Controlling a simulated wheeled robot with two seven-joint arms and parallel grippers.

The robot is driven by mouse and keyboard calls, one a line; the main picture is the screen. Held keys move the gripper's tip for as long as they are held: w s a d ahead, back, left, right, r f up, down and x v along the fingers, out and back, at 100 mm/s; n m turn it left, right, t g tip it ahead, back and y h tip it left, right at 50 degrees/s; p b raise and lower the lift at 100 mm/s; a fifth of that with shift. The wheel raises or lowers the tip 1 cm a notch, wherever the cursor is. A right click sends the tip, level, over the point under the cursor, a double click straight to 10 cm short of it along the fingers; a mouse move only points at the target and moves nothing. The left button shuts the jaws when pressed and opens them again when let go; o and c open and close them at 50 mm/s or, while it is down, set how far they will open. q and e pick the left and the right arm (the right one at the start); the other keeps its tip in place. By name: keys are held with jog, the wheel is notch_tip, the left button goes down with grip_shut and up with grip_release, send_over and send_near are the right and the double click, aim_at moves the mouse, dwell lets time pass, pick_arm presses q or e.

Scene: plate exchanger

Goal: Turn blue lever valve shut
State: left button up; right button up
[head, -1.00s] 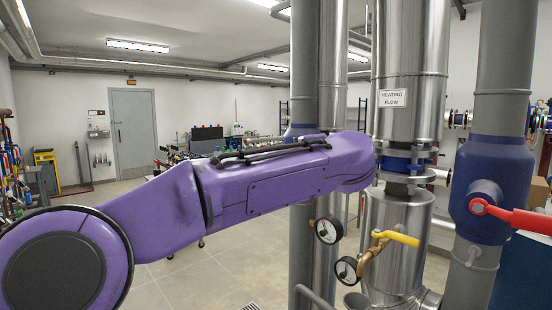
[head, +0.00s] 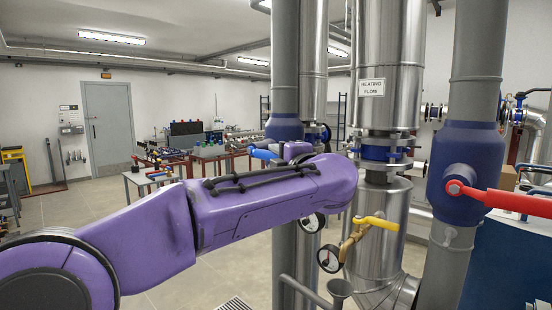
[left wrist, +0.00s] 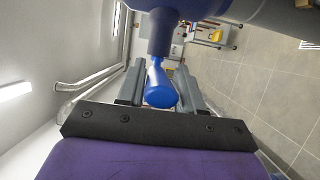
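The blue lever (head: 263,154) sticks out to the left from a blue valve (head: 284,128) on the grey pipe, just above my left forearm in the head view. In the left wrist view the lever's rounded blue handle (left wrist: 160,90) points toward the palm. My left gripper (left wrist: 161,67) has its two grey fingers apart, one on each side of the handle. A gap shows at the left finger; the right finger looks very near the handle, and I cannot tell if it touches. In the head view my forearm hides the fingers. My right gripper is not in view.
A red lever valve (head: 500,198) is on the right pipe. A workbench (head: 208,150) stands behind. Floor at left is open.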

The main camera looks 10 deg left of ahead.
pick_arm(q)
jog(key=shift+o, duration=0.8)
jog(key=shift+w+f, duration=0.1)
jog(key=shift+w, duration=0.05)
jog(key=b+v, duration=0.4)
jog(key=v, duration=0.6)
jog(key=shift+s+d, duration=0.2)
jog(key=shift+s, duration=0.05)
